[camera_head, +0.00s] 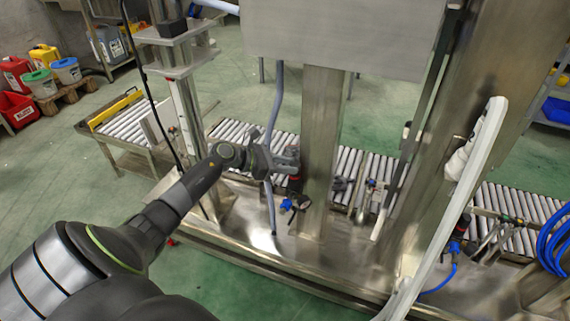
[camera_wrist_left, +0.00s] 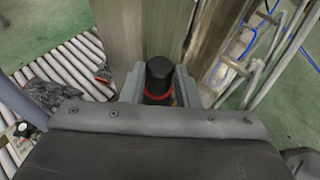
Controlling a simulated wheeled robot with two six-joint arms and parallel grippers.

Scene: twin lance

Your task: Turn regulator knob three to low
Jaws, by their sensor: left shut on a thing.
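My left gripper (camera_head: 290,160) reaches in from the left to the steel post in the head view. It is shut on a dark regulator knob (camera_head: 294,182) with a blue fitting below it. In the left wrist view, the black knob (camera_wrist_left: 159,72) with a red ring stands between the fingers of my left gripper (camera_wrist_left: 158,88). No number or low mark on the knob can be read. A second regulator (camera_head: 461,226) with a red ring and blue hose stands at the right. My right gripper is not in view.
The steel post (camera_head: 322,130) stands close behind the held knob. A roller conveyor (camera_head: 250,140) runs behind the steel base (camera_head: 260,235). A pale curved bar (camera_head: 455,210) crosses the right side. Coiled blue hose (camera_head: 553,243) hangs at the far right. Green floor lies in front.

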